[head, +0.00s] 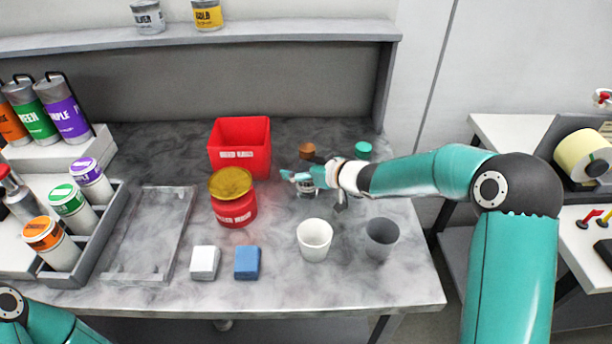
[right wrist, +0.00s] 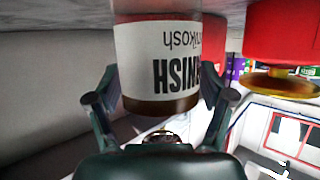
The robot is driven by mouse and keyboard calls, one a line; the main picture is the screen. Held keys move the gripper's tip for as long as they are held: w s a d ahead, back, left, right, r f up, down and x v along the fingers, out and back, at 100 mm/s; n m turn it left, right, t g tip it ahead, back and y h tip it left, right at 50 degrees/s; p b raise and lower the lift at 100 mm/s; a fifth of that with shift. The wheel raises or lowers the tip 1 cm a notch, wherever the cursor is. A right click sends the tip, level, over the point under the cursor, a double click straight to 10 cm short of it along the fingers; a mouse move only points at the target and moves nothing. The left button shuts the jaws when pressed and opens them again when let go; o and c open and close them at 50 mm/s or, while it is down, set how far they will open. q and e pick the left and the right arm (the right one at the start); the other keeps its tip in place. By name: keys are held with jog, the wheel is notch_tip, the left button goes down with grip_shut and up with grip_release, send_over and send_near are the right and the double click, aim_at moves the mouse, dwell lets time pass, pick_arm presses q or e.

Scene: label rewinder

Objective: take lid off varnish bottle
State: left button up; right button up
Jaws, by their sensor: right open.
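The varnish bottle (right wrist: 158,65) has a white label with dark lettering, upside down in the right wrist view, and a brown band at one end. My right gripper (right wrist: 160,100) is open, with one finger on each side of the bottle. I cannot tell whether either finger touches it. In the head view my right gripper (head: 302,178) reaches in from the right and covers much of the bottle. A round brown top (head: 307,149) shows just behind it, apparently the bottle's lid. My left gripper is out of view.
A red pot with a gold lid (head: 233,208) stands left of the gripper, and a red bin (head: 240,160) behind it. A white cup (head: 314,248) and a grey cup (head: 381,244) stand in front. A teal top (head: 362,150) shows behind my right arm.

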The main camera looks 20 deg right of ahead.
jog(key=shift+c, duration=0.2)
jog(key=c, duration=1.2)
jog(key=shift+r, duration=0.1)
jog(key=shift+r, duration=0.5)
notch_tip(320, 180, up, 19)
jog(key=p, duration=1)
jog(key=shift+f, duration=0.1)
